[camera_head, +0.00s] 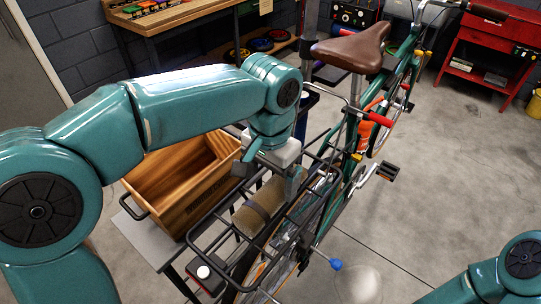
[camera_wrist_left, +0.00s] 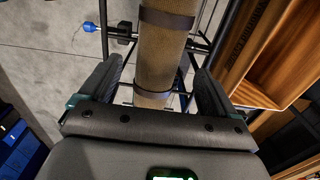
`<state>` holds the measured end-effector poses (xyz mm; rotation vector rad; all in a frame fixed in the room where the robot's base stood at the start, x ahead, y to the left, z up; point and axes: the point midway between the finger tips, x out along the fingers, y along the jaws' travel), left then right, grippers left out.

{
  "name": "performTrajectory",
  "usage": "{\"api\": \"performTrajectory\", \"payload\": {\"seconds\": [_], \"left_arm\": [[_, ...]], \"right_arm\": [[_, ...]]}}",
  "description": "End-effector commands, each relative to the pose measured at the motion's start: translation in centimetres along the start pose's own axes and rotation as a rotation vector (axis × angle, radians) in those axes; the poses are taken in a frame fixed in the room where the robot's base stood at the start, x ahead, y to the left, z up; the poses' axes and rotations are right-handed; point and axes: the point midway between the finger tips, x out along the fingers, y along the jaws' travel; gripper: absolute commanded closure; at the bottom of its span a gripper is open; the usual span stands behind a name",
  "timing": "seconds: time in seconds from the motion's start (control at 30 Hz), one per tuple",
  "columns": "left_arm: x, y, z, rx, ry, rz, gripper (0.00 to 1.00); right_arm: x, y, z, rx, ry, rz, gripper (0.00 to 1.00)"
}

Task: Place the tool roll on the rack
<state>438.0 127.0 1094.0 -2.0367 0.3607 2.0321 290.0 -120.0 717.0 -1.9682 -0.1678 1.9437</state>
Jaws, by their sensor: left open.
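The tool roll (camera_head: 258,208) is a tan cylinder with dark straps. In the head view it lies along the bike's black rear rack (camera_head: 203,243), and it appears to rest on the bars. My left gripper (camera_head: 270,178) is above the roll's far end, pointing down. In the left wrist view the roll (camera_wrist_left: 165,50) runs between the two spread fingers of the left gripper (camera_wrist_left: 155,82), with gaps visible on both sides. Rack bars show beneath it. My right gripper is out of view; only part of that arm shows at the lower right.
An open wooden crate (camera_head: 180,185) stands left of the rack. The teal bike with its brown saddle (camera_head: 352,48) stands beyond. A blue-tipped rod (camera_head: 335,264) sticks out right of the rack. A wooden workbench (camera_head: 160,18) and red cart (camera_head: 490,45) are behind. Floor at right is clear.

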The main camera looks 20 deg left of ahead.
Motion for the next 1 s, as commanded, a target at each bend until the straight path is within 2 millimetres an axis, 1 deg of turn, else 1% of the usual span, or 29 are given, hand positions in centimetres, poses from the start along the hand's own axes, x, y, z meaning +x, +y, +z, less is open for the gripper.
{"api": "performTrajectory", "payload": {"seconds": [0.03,0.1,0.2,0.33,0.5,1.0], "left_arm": [[-1.5,0.1,-0.1,0.001,0.005,0.001,0.1],[-3.1,0.0,-0.1,0.001,0.004,0.0,0.1],[-5.0,0.1,0.0,0.002,0.003,0.0,0.1],[-6.6,0.0,0.0,0.001,0.001,0.0,0.1],[-7.3,0.0,0.0,0.001,-0.001,0.0,0.1],[-7.3,0.0,0.0,0.001,-0.001,0.0,0.1]], "right_arm": [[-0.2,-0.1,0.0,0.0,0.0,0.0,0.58],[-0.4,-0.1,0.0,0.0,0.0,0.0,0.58],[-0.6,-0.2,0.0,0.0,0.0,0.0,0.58],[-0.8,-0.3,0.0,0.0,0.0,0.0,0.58],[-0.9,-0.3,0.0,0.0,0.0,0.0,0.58],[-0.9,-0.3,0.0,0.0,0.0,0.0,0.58]]}}
